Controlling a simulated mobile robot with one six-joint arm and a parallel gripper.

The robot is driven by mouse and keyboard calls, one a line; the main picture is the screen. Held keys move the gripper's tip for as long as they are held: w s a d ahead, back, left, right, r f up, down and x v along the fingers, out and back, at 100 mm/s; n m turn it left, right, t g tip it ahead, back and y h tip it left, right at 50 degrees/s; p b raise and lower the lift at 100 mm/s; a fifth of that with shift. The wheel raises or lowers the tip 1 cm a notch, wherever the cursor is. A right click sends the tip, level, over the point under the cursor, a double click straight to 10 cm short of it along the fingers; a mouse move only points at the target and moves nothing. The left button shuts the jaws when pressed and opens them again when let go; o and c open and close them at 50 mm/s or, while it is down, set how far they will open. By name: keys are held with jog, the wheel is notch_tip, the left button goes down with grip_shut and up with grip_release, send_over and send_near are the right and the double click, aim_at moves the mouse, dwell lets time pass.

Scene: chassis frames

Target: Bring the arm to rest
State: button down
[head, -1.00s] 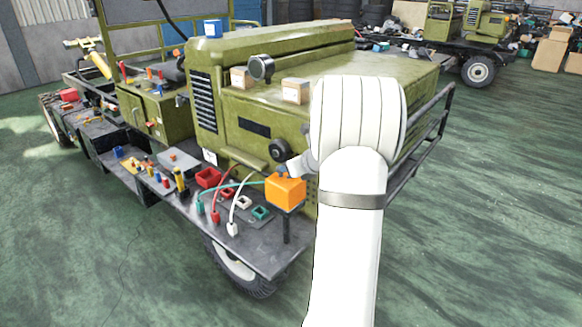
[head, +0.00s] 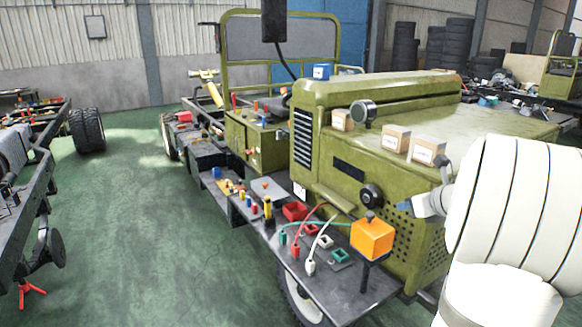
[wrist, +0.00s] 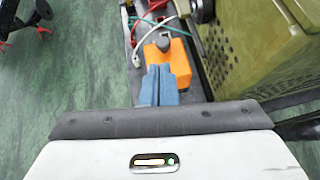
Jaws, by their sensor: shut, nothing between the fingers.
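My gripper (head: 418,206) is at the right of the head view, in front of the green vehicle's side. It is above and to the right of the orange box (head: 372,239) and apart from it in the picture. In the wrist view the blue-grey fingers (wrist: 158,82) lie together, shut and empty. They point toward the orange box (wrist: 168,60), which is partly hidden behind them. My white arm fills the right edge of the head view.
The green vehicle (head: 430,125) has a dark side shelf (head: 335,285) with cables, coloured sockets and small parts. Small boxes (head: 396,139) stand on its hood. Another dark chassis (head: 30,190) is at the left. Green floor (head: 140,230) lies clear between them.

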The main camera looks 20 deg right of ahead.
jog(key=s+a+f+n+g+y, duration=0.1)
jog(key=s+a+n+g, duration=0.15)
jog(key=a+n, duration=0.6)
jog(key=s+a+n+g+y, duration=0.1)
jog(key=s+a+n+g, duration=0.3)
jog(key=a, duration=0.8)
jog(key=s+a+f+n+h, duration=0.2)
jog(key=s+a+n, duration=0.3)
jog(key=n, duration=0.6)
jog(key=s+a+f+n+g+h, duration=0.1)
jog(key=s+a+n, duration=0.3)
jog(key=s+n, duration=0.6)
jog(key=shift+s+a+f+n+h, duration=0.15)
jog(key=shift+a+f+n+h, duration=0.25)
jog(key=shift+f+n, duration=0.35)
jog(key=c, duration=2.1)
grip_release()
jog(key=shift+d, duration=0.1)
jog(key=shift+c, duration=0.2)
